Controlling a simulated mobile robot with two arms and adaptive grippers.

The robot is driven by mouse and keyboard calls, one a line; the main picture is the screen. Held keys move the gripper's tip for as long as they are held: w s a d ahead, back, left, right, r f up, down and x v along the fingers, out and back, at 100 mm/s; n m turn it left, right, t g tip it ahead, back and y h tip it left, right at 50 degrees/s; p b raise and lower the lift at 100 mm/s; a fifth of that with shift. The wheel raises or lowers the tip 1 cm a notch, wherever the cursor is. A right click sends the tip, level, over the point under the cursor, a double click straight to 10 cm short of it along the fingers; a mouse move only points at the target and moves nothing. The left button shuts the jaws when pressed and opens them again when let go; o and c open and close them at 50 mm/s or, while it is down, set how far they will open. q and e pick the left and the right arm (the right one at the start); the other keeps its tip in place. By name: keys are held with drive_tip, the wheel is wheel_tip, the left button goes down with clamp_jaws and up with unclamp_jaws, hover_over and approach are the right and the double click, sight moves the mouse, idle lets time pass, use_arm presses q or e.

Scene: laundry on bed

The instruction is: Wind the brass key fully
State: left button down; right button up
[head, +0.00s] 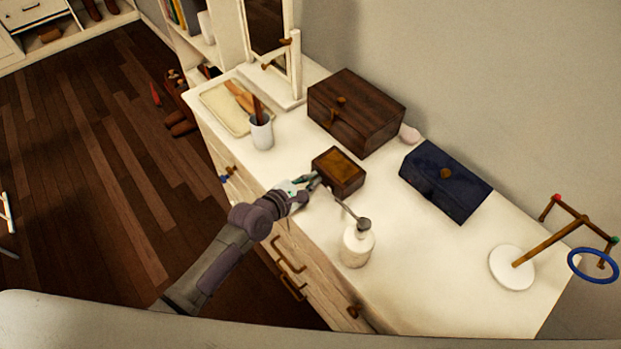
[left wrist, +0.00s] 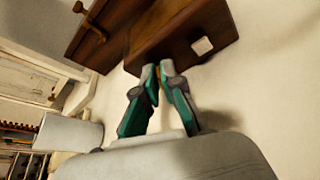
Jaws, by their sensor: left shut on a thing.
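The small wooden box (head: 338,171) with a lighter brown top stands near the front edge of the white dresser. My left gripper (head: 312,178) is at the box's left side. In the left wrist view, its green and grey fingertips (left wrist: 162,68) are close together right at the side face of the box (left wrist: 185,38). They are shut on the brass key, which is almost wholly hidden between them. A small pale square (left wrist: 202,46) shows on the same face. My right gripper is not in view.
The dresser top (head: 430,265) is clear at the front right.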

use_arm(q)
drive_tip(key=shift+s+d+f+m+t+y, duration=0.15)
drive_tip(key=shift+m+t+y, duration=0.25)
drive_tip(key=shift+m+t, duration=0.6)
drive_tip(key=shift+f+m+t+b, duration=0.1)
drive_tip(key=shift+m+t+b, duration=0.25)
drive_tip(key=shift+m, duration=0.85)
drive_tip(key=c, duration=1.3)
unclamp_jaws()
drive_tip(key=v, duration=1.2)
drive_tip(key=shift+d, duration=0.15)
drive_tip(key=shift+s, duration=0.1)
